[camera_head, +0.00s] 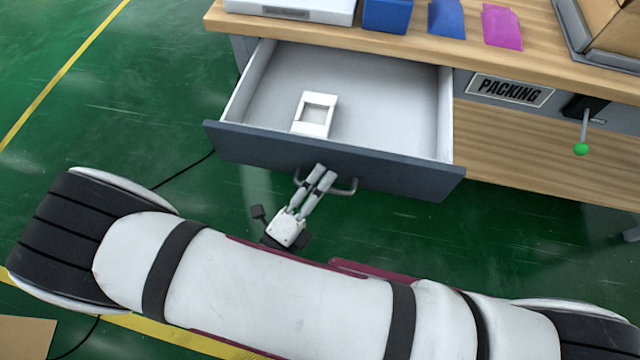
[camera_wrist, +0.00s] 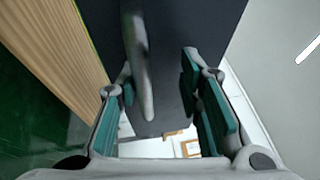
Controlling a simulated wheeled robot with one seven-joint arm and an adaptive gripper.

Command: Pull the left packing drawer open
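The left packing drawer (camera_head: 400,174) is pulled well out of the bench in the head view. Its dark front faces me and its pale inside shows. A grey bar handle (camera_head: 350,188) runs along the front. My gripper (camera_head: 325,172) is at the handle. In the wrist view, the handle (camera_wrist: 141,70) lies between the two fingers of my gripper (camera_wrist: 158,85), close to the left pad. A gap shows between the handle and the right pad, so the fingers look open around it. Contact with the left pad is unclear.
A white box with a square opening (camera_head: 313,127) lies inside the drawer. The wooden benchtop (camera_head: 400,42) carries blue and pink packets (camera_head: 501,27). A green-knobbed lever (camera_head: 582,148) sticks out at right, beside a PACKING sign (camera_head: 510,91).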

